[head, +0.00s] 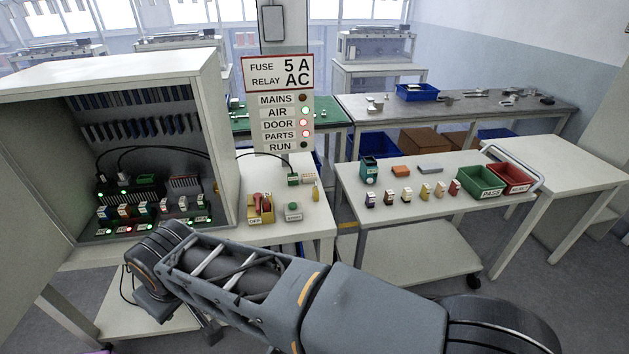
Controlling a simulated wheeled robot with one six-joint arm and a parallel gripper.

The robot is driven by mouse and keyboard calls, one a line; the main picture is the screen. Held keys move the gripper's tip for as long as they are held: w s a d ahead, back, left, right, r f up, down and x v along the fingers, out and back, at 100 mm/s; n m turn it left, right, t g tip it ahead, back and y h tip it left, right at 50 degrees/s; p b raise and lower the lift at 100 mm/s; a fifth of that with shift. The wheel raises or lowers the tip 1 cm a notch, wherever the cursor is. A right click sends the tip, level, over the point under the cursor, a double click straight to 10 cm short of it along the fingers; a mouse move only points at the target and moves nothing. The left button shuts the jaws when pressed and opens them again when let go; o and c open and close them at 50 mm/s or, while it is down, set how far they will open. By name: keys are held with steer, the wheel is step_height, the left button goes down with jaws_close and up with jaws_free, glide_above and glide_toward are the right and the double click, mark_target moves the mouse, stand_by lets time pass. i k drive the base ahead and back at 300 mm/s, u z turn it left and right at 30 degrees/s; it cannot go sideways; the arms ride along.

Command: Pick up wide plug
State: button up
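I cannot tell for sure which thing is the wide plug. A small green connector (293,179) stands on the white bench right of the cabinet, where a black cable ends. A row of small parts, among them a yellow one (425,191) and a red one (454,188), stands on the cart. An orange block (401,171) and a flat grey block (430,169) lie behind them. My arm crosses the lower foreground, with its wrist low at the left. A dark piece below the forearm may be my gripper (209,331); its fingers cannot be made out, and it is far from these parts.
The open cabinet (212,120) at left holds several small modules and lit green and red lamps. Green (480,182) and red (511,178) bins occupy the cart's right end. The cart's front is clear.

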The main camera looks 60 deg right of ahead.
mark_target(292, 178)
steer(key=z, duration=1.25)
steer(key=i, duration=1)
